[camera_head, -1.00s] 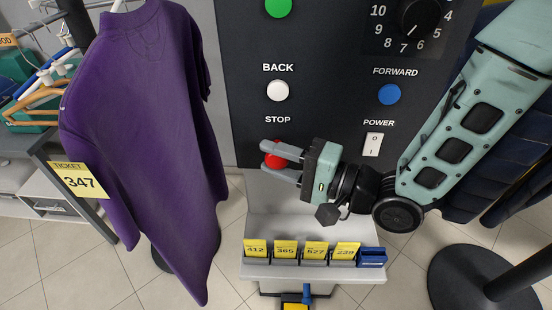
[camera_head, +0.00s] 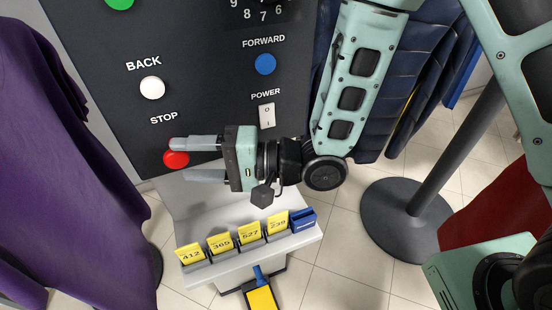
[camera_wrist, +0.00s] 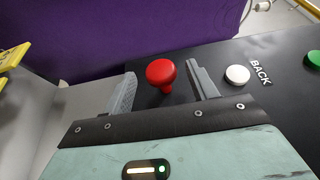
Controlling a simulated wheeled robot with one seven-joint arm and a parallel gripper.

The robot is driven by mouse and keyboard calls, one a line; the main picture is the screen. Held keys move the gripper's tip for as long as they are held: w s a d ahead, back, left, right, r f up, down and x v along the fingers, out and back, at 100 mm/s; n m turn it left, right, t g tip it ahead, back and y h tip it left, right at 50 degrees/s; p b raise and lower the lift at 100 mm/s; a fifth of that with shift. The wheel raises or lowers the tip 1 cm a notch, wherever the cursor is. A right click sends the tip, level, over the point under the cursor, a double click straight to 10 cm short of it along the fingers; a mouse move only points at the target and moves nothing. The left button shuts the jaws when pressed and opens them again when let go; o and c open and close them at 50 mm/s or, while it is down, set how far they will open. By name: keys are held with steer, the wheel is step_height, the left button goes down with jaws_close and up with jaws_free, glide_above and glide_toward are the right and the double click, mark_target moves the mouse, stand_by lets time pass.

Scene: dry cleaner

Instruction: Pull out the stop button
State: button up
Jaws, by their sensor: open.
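The red stop button (camera_head: 176,160) is at the lower part of the dark control panel (camera_head: 207,95), below the STOP label. In the wrist view the red button (camera_wrist: 161,73) has a round head on a narrower red stem, standing out from the panel. My gripper (camera_head: 187,159) is open, its two grey fingers pointing left at the button. In the wrist view the button head sits between and slightly beyond the two fingertips, with visible gaps on both sides. In the head view the upper finger partly covers the button's edge.
The white BACK button (camera_head: 152,88), blue FORWARD button (camera_head: 265,64) and POWER switch (camera_head: 267,115) are on the panel. A shelf (camera_head: 268,251) with yellow ticket cards stands below. A purple garment (camera_head: 65,190) hangs at left, close behind the button in the wrist view.

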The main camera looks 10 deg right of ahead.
steer(key=s+d+p, duration=0.2)
steer(key=d+p, duration=0.5)
steer(key=d, duration=0.7)
steer(key=shift+s+d, duration=0.15)
steer(key=shift+s, duration=0.05)
